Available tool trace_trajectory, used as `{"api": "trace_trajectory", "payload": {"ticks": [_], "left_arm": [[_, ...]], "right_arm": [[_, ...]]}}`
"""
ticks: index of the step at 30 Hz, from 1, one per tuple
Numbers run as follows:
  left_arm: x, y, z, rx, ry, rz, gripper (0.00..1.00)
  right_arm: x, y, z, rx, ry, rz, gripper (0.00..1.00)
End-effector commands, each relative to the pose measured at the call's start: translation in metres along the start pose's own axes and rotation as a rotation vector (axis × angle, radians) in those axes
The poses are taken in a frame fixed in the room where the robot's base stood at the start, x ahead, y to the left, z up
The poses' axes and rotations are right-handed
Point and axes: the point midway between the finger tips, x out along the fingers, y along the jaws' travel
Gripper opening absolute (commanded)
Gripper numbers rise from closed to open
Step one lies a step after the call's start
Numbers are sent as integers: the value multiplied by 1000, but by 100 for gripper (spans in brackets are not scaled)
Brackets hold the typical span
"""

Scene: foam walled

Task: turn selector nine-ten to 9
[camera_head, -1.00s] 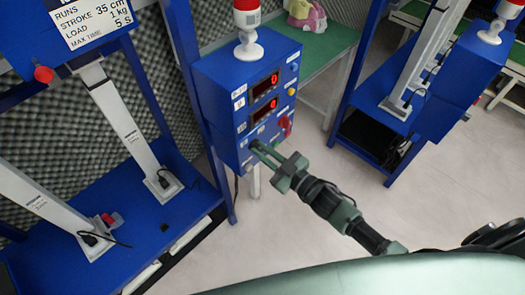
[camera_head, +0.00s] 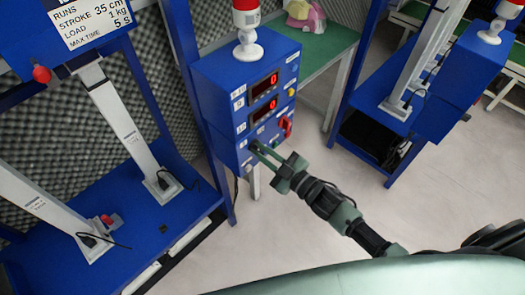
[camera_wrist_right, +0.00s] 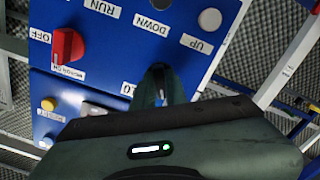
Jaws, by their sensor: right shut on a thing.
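The blue control box (camera_head: 215,85) stands left of centre in the head view, with two lit red displays and labelled controls on its front. My right gripper (camera_head: 257,150) is at the lower part of that front, its fingers shut on a small selector. In the right wrist view a dark knob (camera_wrist_right: 158,76) shows at the fingers (camera_wrist_right: 162,88), beside a partly covered label that seems to read 10. The fingers hide most of the selector, so I cannot tell where it points. My left gripper is not in view.
A red rotary switch (camera_wrist_right: 67,46) by the RUN and OFF labels sits close to the gripper. A red-and-white lamp (camera_head: 247,35) tops the box. A blue test frame (camera_head: 150,215) stands left, another blue machine (camera_head: 445,95) right. The floor (camera_head: 300,225) between is clear.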

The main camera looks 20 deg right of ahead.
Motion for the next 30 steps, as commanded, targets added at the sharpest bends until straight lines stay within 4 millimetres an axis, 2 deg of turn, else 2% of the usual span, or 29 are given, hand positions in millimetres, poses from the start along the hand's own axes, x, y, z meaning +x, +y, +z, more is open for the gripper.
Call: {"api": "trace_trajectory", "payload": {"ticks": [1, 2, 3, 4, 15, 24, 30], "left_arm": [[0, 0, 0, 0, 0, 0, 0], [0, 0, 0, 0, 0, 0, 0], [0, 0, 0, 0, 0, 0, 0], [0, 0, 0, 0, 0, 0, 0], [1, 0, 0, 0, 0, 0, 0], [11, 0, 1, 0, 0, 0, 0], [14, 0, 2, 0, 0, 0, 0]], "right_arm": [[0, 0, -1, -4, 2, 0, 0], [0, 0, -1, -4, 2, 0, 18], [0, 0, -1, -3, 2, 0, 29], [0, 0, -1, -3, 2, 0, 35], [-5, 0, 1, -1, -1, -1, 35], [-53, -2, 2, -1, -1, -3, 35], [-74, -1, 1, -1, 0, -1, 35]]}}
